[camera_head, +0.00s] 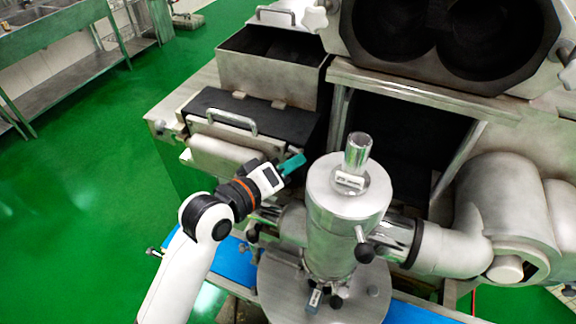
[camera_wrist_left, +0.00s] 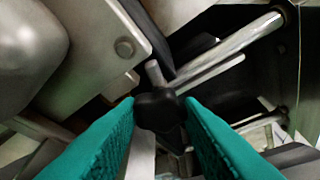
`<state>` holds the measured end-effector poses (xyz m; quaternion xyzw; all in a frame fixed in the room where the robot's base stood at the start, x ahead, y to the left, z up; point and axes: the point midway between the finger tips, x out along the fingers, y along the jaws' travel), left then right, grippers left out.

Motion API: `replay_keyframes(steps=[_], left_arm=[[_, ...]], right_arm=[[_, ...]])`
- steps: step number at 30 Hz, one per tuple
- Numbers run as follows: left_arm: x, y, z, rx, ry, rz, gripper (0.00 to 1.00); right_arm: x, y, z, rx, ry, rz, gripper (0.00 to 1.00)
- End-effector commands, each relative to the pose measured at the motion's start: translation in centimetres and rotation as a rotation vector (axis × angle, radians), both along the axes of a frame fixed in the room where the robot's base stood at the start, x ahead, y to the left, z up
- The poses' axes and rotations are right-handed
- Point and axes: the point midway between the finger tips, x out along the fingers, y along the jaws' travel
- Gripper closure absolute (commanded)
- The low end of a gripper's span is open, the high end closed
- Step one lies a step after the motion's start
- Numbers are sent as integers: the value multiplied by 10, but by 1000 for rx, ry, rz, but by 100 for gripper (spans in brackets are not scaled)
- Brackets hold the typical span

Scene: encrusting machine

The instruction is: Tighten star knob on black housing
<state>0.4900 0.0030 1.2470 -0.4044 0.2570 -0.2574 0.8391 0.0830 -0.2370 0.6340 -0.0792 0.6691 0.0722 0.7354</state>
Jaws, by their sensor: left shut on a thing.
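My left gripper (camera_head: 291,165) reaches in from the left to the front right corner of the black housing (camera_head: 262,118). In the left wrist view, the teal fingers of the gripper (camera_wrist_left: 160,103) are shut on a small black knob (camera_wrist_left: 158,112), one fingertip on each side. A short metal stem (camera_wrist_left: 154,73) rises from the knob. In the head view the knob is hidden behind the gripper and the machine. My right gripper is in neither view.
A metal cylinder (camera_head: 330,215) with a chrome tube on top stands close to the right of my left gripper. A bar handle (camera_head: 232,122) lies on the housing's left. An open metal box (camera_head: 268,70) is behind. The green floor (camera_head: 80,190) at left is clear.

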Motion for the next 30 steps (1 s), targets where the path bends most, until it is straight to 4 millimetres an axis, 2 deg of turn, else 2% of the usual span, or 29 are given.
replay_keyframes(steps=[12, 30], left_arm=[[1, 1, 0, -208, 83, 0, 90], [1, 0, 1, -248, 97, 0, 90]], right_arm=[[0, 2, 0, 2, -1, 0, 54], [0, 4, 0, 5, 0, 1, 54]])
